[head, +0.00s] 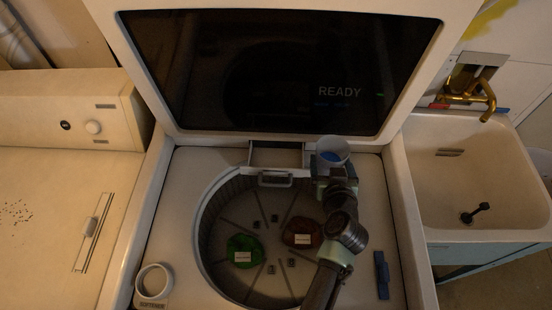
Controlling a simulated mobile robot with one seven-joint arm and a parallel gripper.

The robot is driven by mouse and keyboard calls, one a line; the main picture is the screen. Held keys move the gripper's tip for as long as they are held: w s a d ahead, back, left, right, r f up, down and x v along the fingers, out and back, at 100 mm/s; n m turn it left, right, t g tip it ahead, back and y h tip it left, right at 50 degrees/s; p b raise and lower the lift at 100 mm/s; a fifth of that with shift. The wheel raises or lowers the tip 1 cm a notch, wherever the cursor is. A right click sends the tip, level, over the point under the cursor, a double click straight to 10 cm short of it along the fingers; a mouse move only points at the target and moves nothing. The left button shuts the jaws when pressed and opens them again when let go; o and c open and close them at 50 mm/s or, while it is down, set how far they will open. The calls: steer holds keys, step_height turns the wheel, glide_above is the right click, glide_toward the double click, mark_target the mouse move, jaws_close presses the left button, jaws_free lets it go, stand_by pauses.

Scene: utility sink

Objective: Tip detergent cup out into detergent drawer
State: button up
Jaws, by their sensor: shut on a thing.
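The detergent cup (333,145) is pale and round, with blue contents showing inside its rim. It is in my gripper (333,170) and looks about upright. My gripper is shut on it, near the back edge of the washer's top. The detergent drawer (276,155) is pulled out at the back of the washer, with its front handle (275,179) over the tub's rim. The cup is to the right of the drawer and apart from its middle. My arm hides the lower part of the cup and the fingertips.
The drum (225,220) below holds a green labelled item (243,246) and a red-brown one (301,232). A white softener cup (154,282) stands front left. A blue piece (381,275) is at right. The raised lid (270,70) reads READY. A sink (480,170) is at right.

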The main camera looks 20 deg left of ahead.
mark_target(317, 159)
steer(key=shift+a+r, duration=0.1)
steer(key=a+r+h+p, duration=0.1)
steer(key=p, duration=0.2)
steer(key=shift+s+n, duration=0.1)
steer(key=shift+n, duration=0.3)
steer(key=p, duration=0.3)
steer(key=a+n+h+p, duration=0.1)
steer(key=p, duration=0.2)
steer(key=shift+s+a+r+n+t, duration=0.15)
steer(key=shift+a+r+n+t, duration=0.1)
steer(key=shift+r+n+t, duration=0.1)
steer(key=shift+f, duration=0.3)
steer(key=shift+a+n+h, duration=0.25)
steer(key=shift+a+h, duration=0.05)
steer(key=shift+a+f+b, duration=0.1)
steer(key=shift+f+b, duration=0.15)
steer(key=shift+b, duration=0.6)
steer(key=b, duration=0.2)
steer(key=a+n+h+b, duration=0.1)
steer(key=h+b, duration=0.1)
steer(key=b, duration=0.1)
steer(key=shift+s+a+r+n+t+b, duration=0.25)
steer(key=shift+s+r+n+t+b, duration=0.05)
steer(key=shift+n+t, duration=0.1)
